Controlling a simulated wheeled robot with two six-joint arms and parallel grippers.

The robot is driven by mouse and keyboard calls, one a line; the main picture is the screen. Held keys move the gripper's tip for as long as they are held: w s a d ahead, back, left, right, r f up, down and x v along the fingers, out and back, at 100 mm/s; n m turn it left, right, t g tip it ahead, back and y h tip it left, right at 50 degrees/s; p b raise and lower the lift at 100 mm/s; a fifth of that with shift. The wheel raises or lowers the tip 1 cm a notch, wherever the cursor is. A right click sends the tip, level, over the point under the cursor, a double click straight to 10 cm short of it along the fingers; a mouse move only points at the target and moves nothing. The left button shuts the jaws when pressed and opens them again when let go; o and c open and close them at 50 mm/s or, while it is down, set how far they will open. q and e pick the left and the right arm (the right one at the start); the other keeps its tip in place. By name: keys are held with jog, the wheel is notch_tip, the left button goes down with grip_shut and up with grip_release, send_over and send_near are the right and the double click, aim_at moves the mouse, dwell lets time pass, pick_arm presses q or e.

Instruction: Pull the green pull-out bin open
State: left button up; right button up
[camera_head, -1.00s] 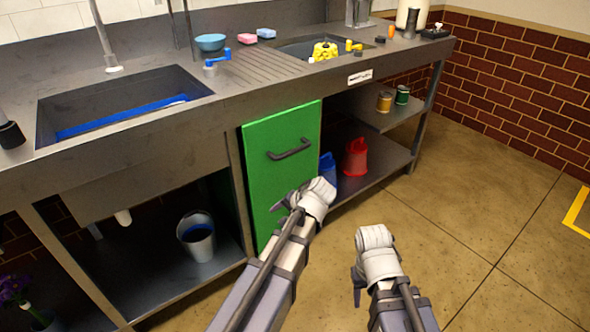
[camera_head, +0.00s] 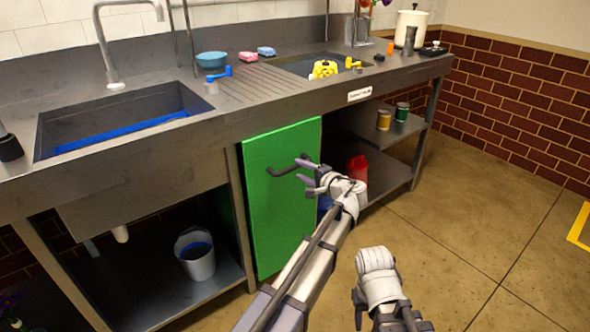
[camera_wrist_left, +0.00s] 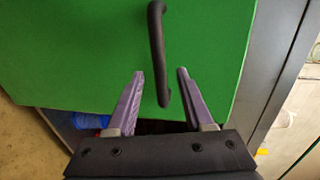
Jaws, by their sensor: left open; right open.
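Contact cannot be told. My right gripper (camera_head: 358,298) is low at the right over the floor, away from the bin; its fingers are mostly hidden.
The counter with a sink (camera_head: 125,120) runs above the bin. A white bucket (camera_head: 197,258) stands on the shelf to the left. A red container (camera_head: 357,175) and cans (camera_head: 384,119) are on shelves to the right. The floor (camera_head: 460,220) in front is clear.

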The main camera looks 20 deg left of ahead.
aim_at(295, 165)
pick_arm(q)
jog(key=shift+b+x, duration=0.3)
jog(key=shift+x, duration=1.7)
grip_shut()
